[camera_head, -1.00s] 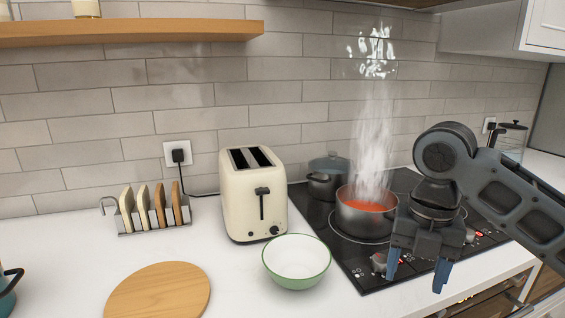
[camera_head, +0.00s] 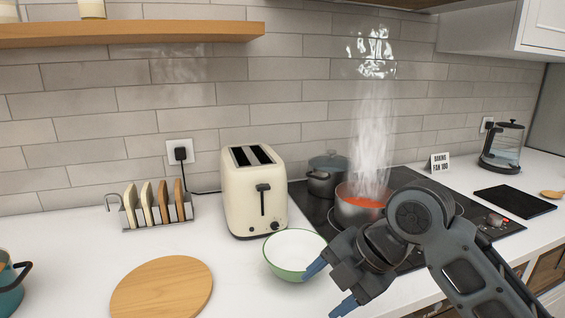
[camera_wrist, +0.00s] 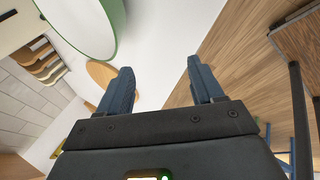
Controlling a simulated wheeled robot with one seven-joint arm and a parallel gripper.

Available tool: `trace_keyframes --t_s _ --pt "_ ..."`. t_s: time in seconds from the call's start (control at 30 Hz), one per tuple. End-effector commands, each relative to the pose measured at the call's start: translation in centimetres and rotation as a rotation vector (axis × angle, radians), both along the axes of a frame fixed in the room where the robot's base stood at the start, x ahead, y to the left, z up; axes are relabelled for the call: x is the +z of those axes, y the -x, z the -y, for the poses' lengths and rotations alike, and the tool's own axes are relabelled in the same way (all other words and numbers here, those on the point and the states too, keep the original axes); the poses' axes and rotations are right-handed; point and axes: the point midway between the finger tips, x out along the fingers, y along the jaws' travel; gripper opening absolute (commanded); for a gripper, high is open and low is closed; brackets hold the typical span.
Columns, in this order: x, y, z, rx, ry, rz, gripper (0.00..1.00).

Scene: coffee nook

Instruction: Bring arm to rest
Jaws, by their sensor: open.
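My gripper (camera_head: 330,287) is open and empty in the head view, at the front of the counter just right of the bowl, with its blue fingertips pointing down and left. The wrist view shows the two blue fingers (camera_wrist: 158,85) spread apart with nothing between them. My arm is folded in front of the cooktop and hides part of it.
A steaming pot of red soup (camera_head: 358,206) and a dark lidded pot (camera_head: 325,178) stand on the black cooktop (camera_head: 316,208). A cream toaster (camera_head: 252,200), toast rack (camera_head: 157,205) and round board (camera_head: 162,288) stand left. A kettle (camera_head: 502,150) and black mat (camera_head: 514,201) are right.

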Motion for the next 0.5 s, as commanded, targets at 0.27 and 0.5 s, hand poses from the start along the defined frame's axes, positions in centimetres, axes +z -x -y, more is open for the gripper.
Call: trace_keyframes --t_s 0.27,0.5 --pt "-0.9 1.8 -7.4 -0.335 -0.443 -0.032 0.66" --pt "-2.0 4.1 -9.2 -0.661 -0.764 -0.109 0.66"
